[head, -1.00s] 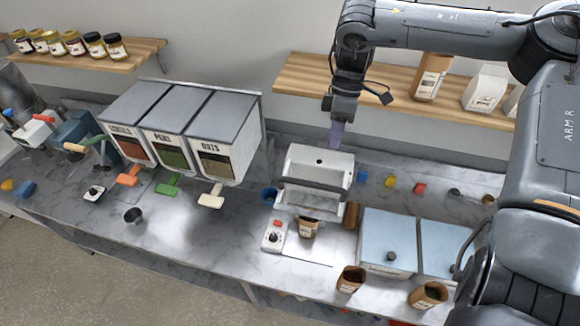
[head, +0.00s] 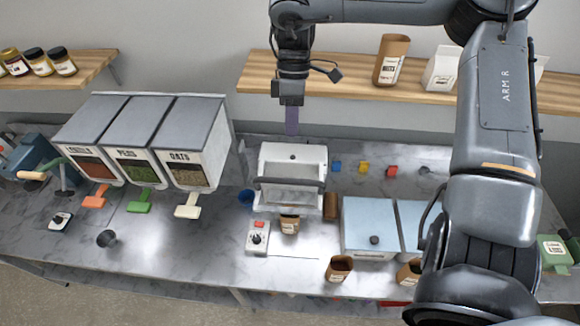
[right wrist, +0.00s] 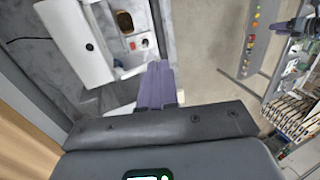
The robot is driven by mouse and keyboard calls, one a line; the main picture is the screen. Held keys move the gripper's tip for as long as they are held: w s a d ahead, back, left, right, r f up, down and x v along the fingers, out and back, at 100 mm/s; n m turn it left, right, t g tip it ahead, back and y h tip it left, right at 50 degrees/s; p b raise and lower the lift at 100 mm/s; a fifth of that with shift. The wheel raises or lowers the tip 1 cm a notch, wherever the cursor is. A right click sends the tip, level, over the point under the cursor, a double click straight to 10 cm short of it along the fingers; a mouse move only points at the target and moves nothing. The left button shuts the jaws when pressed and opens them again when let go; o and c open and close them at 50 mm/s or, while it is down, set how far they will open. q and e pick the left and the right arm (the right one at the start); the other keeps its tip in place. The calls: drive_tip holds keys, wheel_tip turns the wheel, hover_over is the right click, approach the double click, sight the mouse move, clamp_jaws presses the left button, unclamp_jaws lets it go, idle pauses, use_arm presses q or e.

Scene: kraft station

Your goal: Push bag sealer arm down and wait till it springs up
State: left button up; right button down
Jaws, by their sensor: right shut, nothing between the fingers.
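The white bag sealer (head: 292,160) stands on the steel counter in the middle of the head view, with a dark bar across its front. It also shows at the upper left of the right wrist view (right wrist: 75,40). A brown paper bag (head: 289,224) stands at the sealer's front, below the bar. A small control box (head: 258,238) with a knob and red button sits in front, to the left. My right gripper (head: 291,130) is shut and empty, pointing down above and behind the sealer's top. Its purple fingers (right wrist: 157,85) show together in the right wrist view. My left gripper is not in view.
Three dispensers (head: 203,120) stand left of the sealer. Two pale-blue lidded bins (head: 370,215) and an open brown bag (head: 339,268) stand right of it. A wooden shelf (head: 350,93) with bags runs along the wall behind my right gripper.

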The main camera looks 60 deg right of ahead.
drive_tip(key=p+x, duration=0.3)
drive_tip(key=x, duration=0.9)
drive_tip(key=shift+f, duration=0.1)
